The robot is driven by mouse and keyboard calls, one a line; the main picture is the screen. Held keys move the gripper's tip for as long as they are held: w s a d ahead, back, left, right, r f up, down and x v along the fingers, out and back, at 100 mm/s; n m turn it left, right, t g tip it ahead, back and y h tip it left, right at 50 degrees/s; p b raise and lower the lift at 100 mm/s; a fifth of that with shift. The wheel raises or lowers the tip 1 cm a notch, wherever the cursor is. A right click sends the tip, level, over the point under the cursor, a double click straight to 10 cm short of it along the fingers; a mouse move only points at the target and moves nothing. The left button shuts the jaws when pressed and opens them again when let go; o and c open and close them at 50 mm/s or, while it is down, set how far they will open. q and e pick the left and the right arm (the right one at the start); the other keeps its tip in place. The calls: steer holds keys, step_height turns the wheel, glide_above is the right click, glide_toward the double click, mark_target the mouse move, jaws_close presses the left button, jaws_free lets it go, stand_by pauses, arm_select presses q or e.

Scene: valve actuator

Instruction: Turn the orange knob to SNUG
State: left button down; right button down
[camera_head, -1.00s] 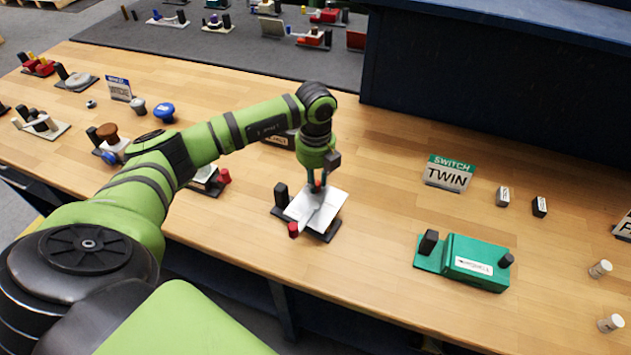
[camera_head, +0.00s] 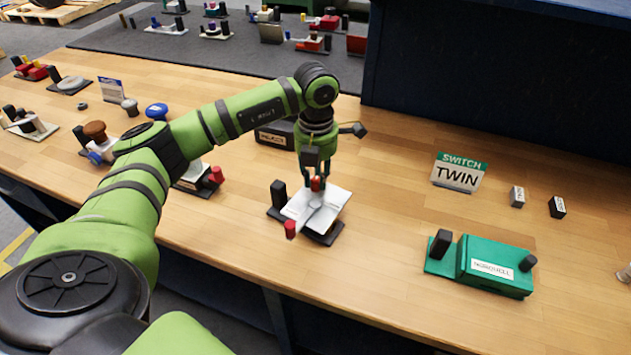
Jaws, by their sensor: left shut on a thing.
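A white device (camera_head: 330,205) on a dark base stands on the bench below my left gripper. An orange-red knob (camera_head: 316,184) sticks up from it, between the fingertips. My left gripper (camera_head: 314,187) points down and is shut on this knob. A white lever runs toward the front of the device and ends in a red upright grip (camera_head: 290,229), which the gripper does not touch. A black post (camera_head: 278,194) stands at the device's left edge. No SNUG marking is readable from here. My right gripper is not in view.
A device with a red knob (camera_head: 216,175) is close on the left. Bare bench lies between the white device and the green one.

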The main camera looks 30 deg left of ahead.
mark_target(317, 180)
arm_select(q)
steer(key=shift+d+m+b, duration=0.1)
steer(key=shift+m+b, duration=0.6)
steer(key=shift+m, duration=0.9)
steer(key=c, duration=1.1)
jaws_free()
steer(key=shift+o, duration=0.2)
steer(key=shift+r, duration=0.2)
step_height(317, 180, up, 12)
steer(key=shift+f, duration=0.15)
